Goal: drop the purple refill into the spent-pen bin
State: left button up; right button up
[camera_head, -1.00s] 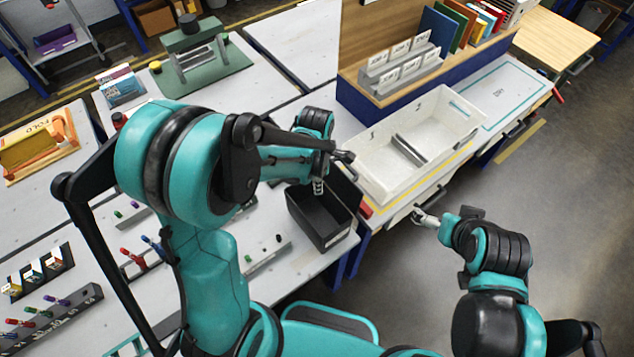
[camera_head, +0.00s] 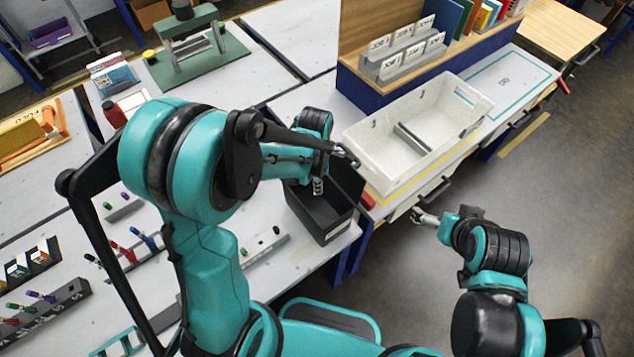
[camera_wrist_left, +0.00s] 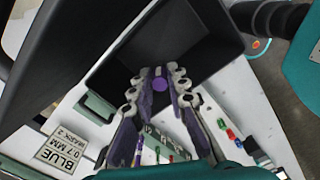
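My left gripper (camera_head: 331,172) hangs over the black open bin (camera_head: 336,229) at the table's right edge. In the left wrist view its fingers (camera_wrist_left: 158,84) are closed on the purple refill (camera_wrist_left: 160,83), whose round purple end shows between the fingertips. The dark inside of the bin (camera_wrist_left: 203,58) lies behind the fingertips there. The refill is too small to make out in the head view. A pale label on the bin's front is unreadable. My right gripper (camera_head: 422,215) is off to the right over the floor, away from the table; its finger opening is unclear.
A white divided tray (camera_head: 375,163) stands right of the bin, before a wooden rack with cards. Pen racks with coloured pens (camera_head: 45,310) are at lower left. A green press (camera_head: 200,60) stands at the back. A BLUE label (camera_wrist_left: 62,153) shows in the wrist view.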

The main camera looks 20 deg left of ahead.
pick_arm(q)
jog(key=o, duration=0.3)
notch_tip(320, 180, up, 12)
jog(key=shift+a, duration=0.15)
dwell(0.4)
dwell(0.5)
